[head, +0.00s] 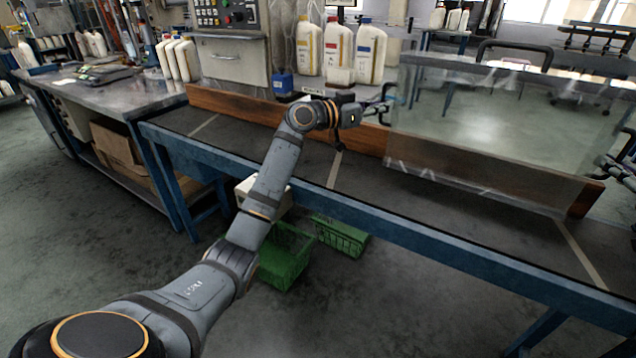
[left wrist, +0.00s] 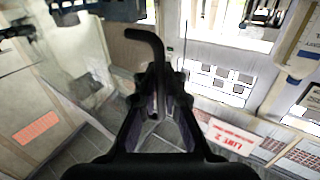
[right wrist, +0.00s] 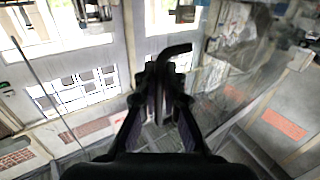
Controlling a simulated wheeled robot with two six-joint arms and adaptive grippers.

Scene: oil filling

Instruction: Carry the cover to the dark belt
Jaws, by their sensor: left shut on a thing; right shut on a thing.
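The cover (head: 490,125) is a clear, see-through panel, upright at the right of the head view. It stands over the dark belt (head: 262,140), and the wooden board shows through its lower part. I cannot tell whether its lower edge touches the belt. My left gripper (head: 384,100) is shut on the cover's left side; the left wrist view shows its jaws (left wrist: 158,85) closed at a black bent handle (left wrist: 148,42). My right gripper (head: 605,163) is shut on the cover's right side, with its jaws (right wrist: 163,80) at a similar handle (right wrist: 172,52).
A wooden board (head: 240,104) runs along the belt's back edge. The belt's blue frame (head: 420,235) faces me. White jugs (head: 338,52) and a blue container (head: 282,83) stand behind. Green crates (head: 285,255) sit under the belt. The left half of the belt is bare.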

